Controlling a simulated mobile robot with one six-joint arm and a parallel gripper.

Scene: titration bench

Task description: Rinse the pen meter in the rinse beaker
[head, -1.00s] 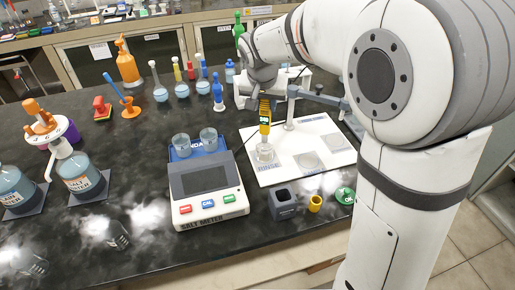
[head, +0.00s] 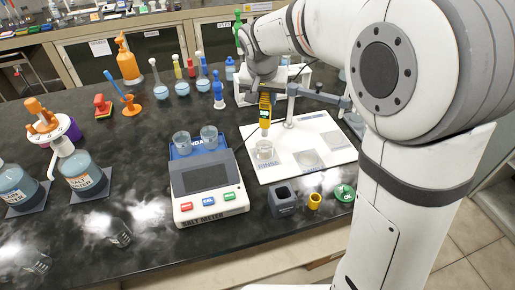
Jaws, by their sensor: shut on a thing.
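The yellow pen meter (head: 265,112) hangs upright from my gripper (head: 265,92), which is shut on its upper part. Its lower tip is just above the rinse beaker (head: 264,150), a small clear beaker on the white board (head: 285,170) over a printed label. The pen appears apart from the beaker, over its opening. The jaws themselves are small and partly hidden by my wrist.
The salt meter (head: 207,182) with two glass beakers (head: 195,140) behind its screen stands left of the board. A dark block holder (head: 283,200), a yellow cap (head: 314,201) and a green disc (head: 344,193) lie in front. A stand with a grey clamp arm (head: 318,95) rises behind the board.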

